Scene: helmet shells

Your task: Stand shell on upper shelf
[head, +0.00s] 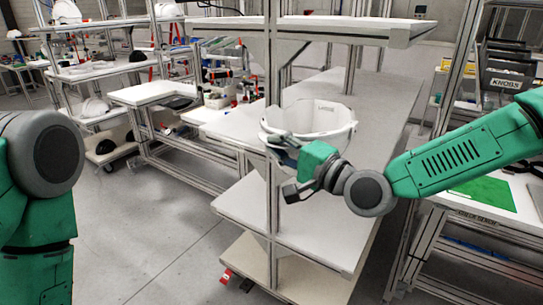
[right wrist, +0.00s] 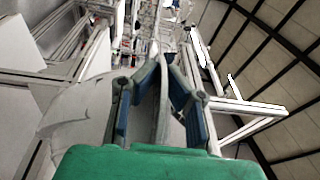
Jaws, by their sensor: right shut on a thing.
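A white helmet shell (head: 325,122) shows in the head view in front of the middle of the shelf unit, its open side facing up like a bowl. My right gripper (head: 284,160) is shut on the near left part of its wall. In the right wrist view, the blue-padded fingers of my right gripper (right wrist: 160,95) pinch the shell's thin edge, and its pale wall (right wrist: 85,108) spreads to the left. The upper shelf (head: 300,27) is above the shell. I cannot tell whether the shell touches the middle shelf (head: 235,130). My left gripper is out of view.
A metal upright (head: 272,100) stands close to the shell's left side. A lower shelf (head: 320,225) lies below. Another rack with shells (head: 95,70) is at the back left. A bench with a green mat (head: 485,192) is at the right. The upper shelf's visible top is clear.

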